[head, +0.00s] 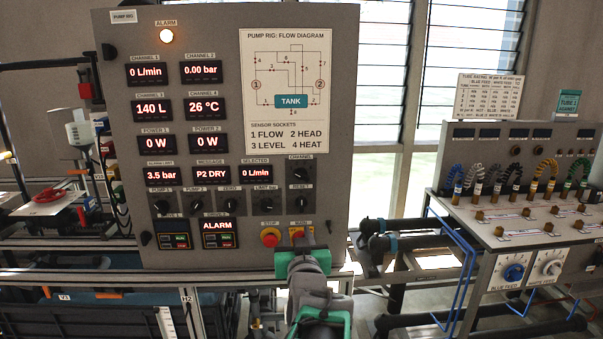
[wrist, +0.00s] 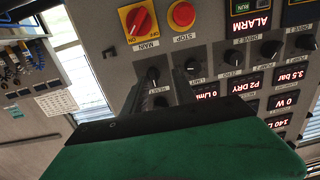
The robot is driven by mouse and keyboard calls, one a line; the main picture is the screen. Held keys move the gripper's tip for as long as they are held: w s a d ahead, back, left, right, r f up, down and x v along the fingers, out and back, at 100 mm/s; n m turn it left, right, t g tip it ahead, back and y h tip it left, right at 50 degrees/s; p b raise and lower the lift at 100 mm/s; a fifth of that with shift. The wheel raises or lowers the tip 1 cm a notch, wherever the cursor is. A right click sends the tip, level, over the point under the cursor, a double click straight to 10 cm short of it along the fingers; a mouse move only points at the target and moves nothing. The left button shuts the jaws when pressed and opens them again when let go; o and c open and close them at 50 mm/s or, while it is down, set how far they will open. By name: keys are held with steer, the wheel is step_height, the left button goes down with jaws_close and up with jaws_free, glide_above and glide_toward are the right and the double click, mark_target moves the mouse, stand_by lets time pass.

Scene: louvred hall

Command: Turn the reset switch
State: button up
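The reset switch, a black knob, sits on the grey pump rig panel (head: 222,100) at lower right, below the channel knob (head: 300,168). In the head view the reset switch (head: 300,203) is unobstructed, above my gripper (head: 304,240). In the wrist view, which is upside down, the reset switch (wrist: 152,74) appears between the far ends of my gripper's (wrist: 162,78) two dark fingers, nearer the left one. The fingers are apart with nothing held between them. Contact with the knob cannot be told. The alarm lamp (head: 166,36) is lit.
The red stop button (wrist: 181,14) and yellow-and-red main switch (wrist: 139,19) lie just below the reset switch on the panel. The limit knob (wrist: 193,68) is beside it. A socket bench (head: 510,215) with cables stands at right.

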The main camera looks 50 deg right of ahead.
mark_target(302, 207)
steer(key=shift+m+h, duration=0.3)
steer(key=shift+h, duration=0.2)
steer(key=w+d+p, duration=0.1)
steer(key=d, duration=0.1)
steer(key=w+d+r+p, duration=0.1)
steer(key=w+d, duration=0.1)
steer(key=d, duration=0.1)
steer(key=w+d+r+p, duration=0.1)
steer(key=d, duration=0.2)
steer(key=shift+w+r, duration=0.2)
steer(key=shift+w, duration=0.05)
steer(key=shift+w+d+f+b, duration=0.2)
steer(key=shift+w+b, duration=0.05)
steer(key=shift+b, duration=0.25)
steer(key=shift+w+d+r, duration=0.1)
steer(key=shift+w+d, duration=0.05)
steer(key=shift+d, duration=0.05)
jaws_close()
stand_by(0.4)
